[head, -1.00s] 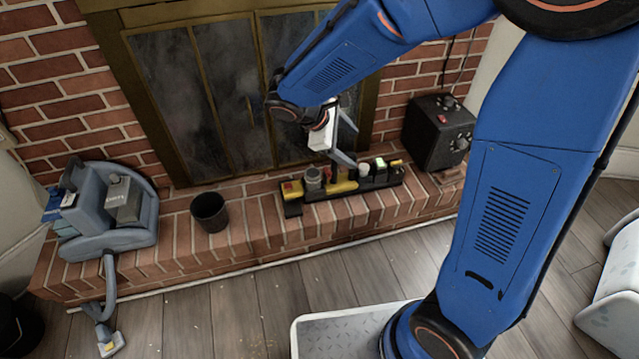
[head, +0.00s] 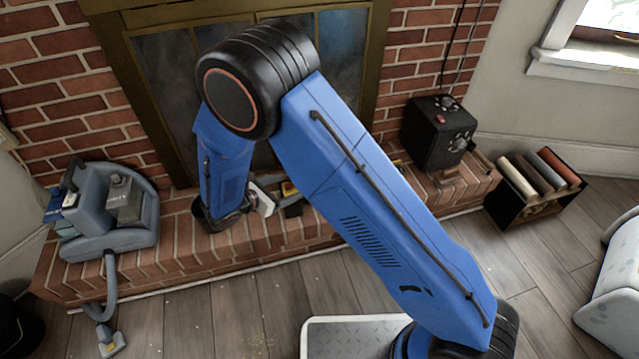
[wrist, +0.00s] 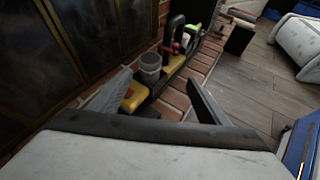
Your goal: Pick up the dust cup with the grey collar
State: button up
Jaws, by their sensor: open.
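A small grey dust cup (wrist: 150,66) with a lighter grey collar at its top stands upright on the dark tray (wrist: 152,108) in the wrist view. My gripper (wrist: 159,80) is open and empty, its two grey fingers spread. The cup is ahead of the fingers, nearer the left one, and apart from both. A yellow block (wrist: 134,97) on the tray lies between the fingers, closer than the cup. In the head view my gripper (head: 267,190) is low at the tray's left end (head: 292,210); my arm hides the cup there.
Farther along the tray are another yellow item (wrist: 173,64), a dark handle with red (wrist: 173,32) and a whitish cup (wrist: 184,42). A black box heater (head: 438,130) stands on the hearth's right, a grey vacuum (head: 105,215) on its left. The fireplace doors (wrist: 75,40) rise close behind.

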notch_tip(320, 180, down, 4)
jog(key=a+n+t, duration=0.1)
jog(key=a+n, duration=0.1)
jog(key=x, duration=1.6)
jog(key=shift+f, duration=0.4)
jog(key=c, duration=1.2)
